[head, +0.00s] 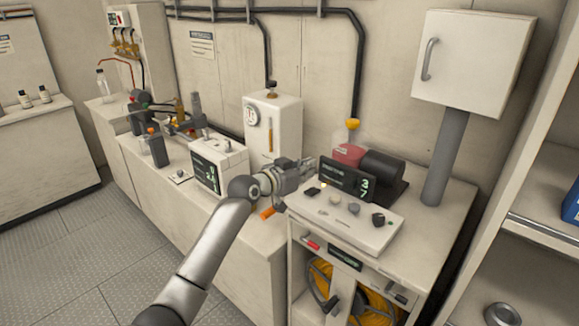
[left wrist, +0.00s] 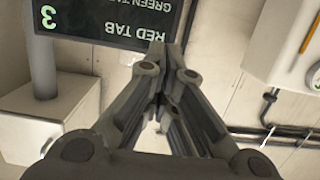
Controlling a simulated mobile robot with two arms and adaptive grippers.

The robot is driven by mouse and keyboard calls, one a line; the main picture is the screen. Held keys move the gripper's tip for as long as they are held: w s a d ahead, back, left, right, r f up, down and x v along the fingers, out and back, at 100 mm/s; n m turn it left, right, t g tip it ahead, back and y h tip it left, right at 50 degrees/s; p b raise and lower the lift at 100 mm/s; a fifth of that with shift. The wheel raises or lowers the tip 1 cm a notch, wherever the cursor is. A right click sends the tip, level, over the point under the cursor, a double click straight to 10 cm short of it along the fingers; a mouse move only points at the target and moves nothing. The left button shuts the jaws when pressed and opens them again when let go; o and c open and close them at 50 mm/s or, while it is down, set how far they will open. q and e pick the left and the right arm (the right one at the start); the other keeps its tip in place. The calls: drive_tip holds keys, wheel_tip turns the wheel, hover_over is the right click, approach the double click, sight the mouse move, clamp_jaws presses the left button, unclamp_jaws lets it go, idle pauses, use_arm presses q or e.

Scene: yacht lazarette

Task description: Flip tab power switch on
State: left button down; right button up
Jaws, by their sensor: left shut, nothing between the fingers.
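A light-coloured control panel (head: 345,222) stands on the counter, with a dark display (head: 346,180) behind its top face. A small black switch-like part (head: 313,191) sits at the panel's left end, with round knobs (head: 354,208) further right. I cannot tell which part is the tab power switch or its position. The display shows upside down in the left wrist view (left wrist: 105,22), reading "RED TAB" and "GREEN TAB" with a 3. My left gripper (head: 308,165) is shut and empty, just above and behind the black part, left of the display. My right gripper is not in view.
A dark cylindrical motor (head: 383,168) and a red-filled container (head: 348,154) stand behind the display. A white tank (head: 273,125) stands behind my left wrist. A white box with a display (head: 217,162) is to the left.

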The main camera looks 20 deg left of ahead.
use_arm(q)
drive_tip(key=r+b+v, duration=0.1)
drive_tip(key=v, duration=0.6)
drive_tip(key=shift+r, duration=0.3)
drive_tip(key=shift+s+d, duration=0.1)
drive_tip(key=shift+d, duration=0.05)
